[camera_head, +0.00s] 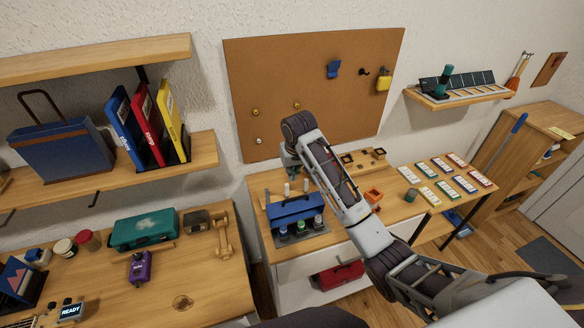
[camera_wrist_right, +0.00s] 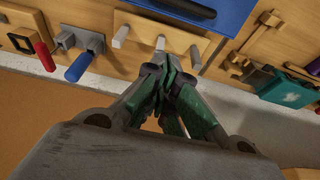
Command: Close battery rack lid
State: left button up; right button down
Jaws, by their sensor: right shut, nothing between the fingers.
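The battery rack (camera_head: 303,238) stands on the middle table. Its blue lid (camera_head: 290,208) is raised at a slant, and several battery tops show in front of it. The lid also appears as a blue panel at the top of the right wrist view (camera_wrist_right: 215,10). My right gripper (camera_head: 289,165) is behind and above the lid, on the wall side, partly hidden by my own arm. In the right wrist view its green-padded fingers (camera_wrist_right: 172,72) are shut and empty, apart from the lid. My left gripper is not in view.
A wooden block with upright pale pegs (camera_wrist_right: 160,42) sits behind the rack, close to my right fingertips. Orange-brown parts (camera_head: 373,195) and several cards (camera_head: 445,188) lie to the right. A teal case (camera_head: 144,229) lies on the left table. The corkboard (camera_head: 310,75) hangs behind.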

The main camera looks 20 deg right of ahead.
aim_at(296, 207)
jog(key=shift+s+f+p, duration=0.35)
jog(key=shift+f+p, duration=0.05)
jog(key=shift+f, duration=0.55)
jog(key=shift+s+f+p, duration=0.35)
jog(key=shift+s+f, duration=0.05)
jog(key=shift+f, duration=0.55)
jog(key=shift+s+f+p, duration=0.35)
jog(key=shift+f+p, duration=0.05)
jog(key=shift+f, duration=0.55)
